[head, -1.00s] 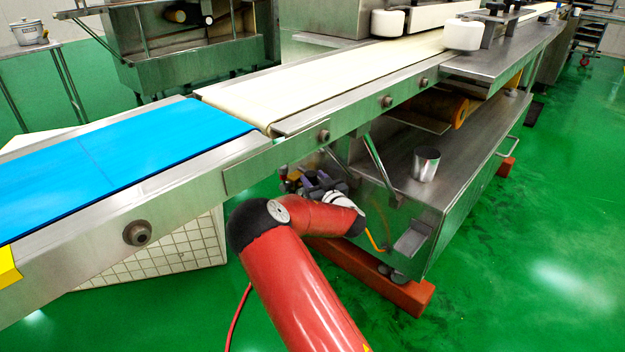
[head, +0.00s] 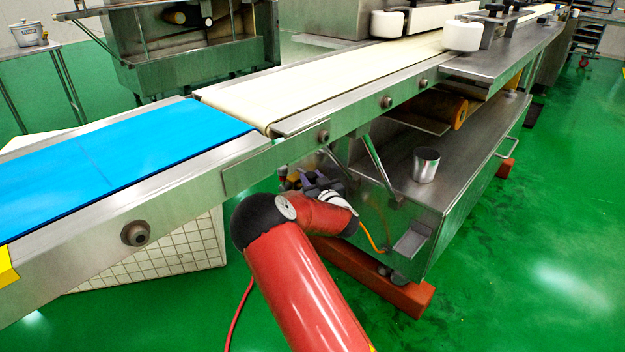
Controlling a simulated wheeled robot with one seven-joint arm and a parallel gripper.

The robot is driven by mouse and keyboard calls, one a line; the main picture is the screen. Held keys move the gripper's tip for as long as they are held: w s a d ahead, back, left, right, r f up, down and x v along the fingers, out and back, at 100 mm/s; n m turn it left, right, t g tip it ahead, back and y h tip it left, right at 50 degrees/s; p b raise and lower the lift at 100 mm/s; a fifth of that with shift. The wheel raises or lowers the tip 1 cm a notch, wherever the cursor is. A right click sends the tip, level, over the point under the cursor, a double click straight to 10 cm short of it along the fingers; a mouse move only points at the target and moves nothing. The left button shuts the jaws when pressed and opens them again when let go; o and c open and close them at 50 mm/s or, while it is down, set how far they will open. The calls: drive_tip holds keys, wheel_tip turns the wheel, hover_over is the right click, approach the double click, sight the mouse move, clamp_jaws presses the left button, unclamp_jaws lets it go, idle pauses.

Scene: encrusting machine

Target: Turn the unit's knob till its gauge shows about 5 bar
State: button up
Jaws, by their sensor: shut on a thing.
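My gripper (head: 314,183) is small and dark at the end of my red arm, under the conveyor frame beside the steel cabinet. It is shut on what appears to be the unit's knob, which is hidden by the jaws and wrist. Part of the unit (head: 284,173), with a small red piece, shows just left of my gripper. The gauge face cannot be made out, so its reading cannot be told.
The conveyor frame (head: 270,162) passes close above my gripper, with a blue belt (head: 110,155) at left. A steel cabinet (head: 455,175) stands at right, bearing a metal cup (head: 426,166). An orange hose (head: 371,238) hangs by its end. Green floor is open at right.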

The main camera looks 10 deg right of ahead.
drive_tip(key=m+h, duration=0.1)
drive_tip(key=h, duration=0.1)
drive_tip(key=m+h, duration=0.2)
drive_tip(key=a+m+h, duration=0.1)
drive_tip(key=h, duration=0.2)
drive_tip(key=shift+m, duration=0.3)
drive_tip(key=shift+m+g+h, duration=0.6)
drive_tip(key=shift+m+h, duration=0.6)
drive_tip(key=shift+h, duration=0.7)
drive_tip(key=o, duration=0.7)
drive_tip(key=v, duration=0.7)
drive_tip(key=shift+s+a+p, duration=0.25)
drive_tip(key=shift+s+p, duration=0.05)
drive_tip(key=shift+p, duration=0.05)
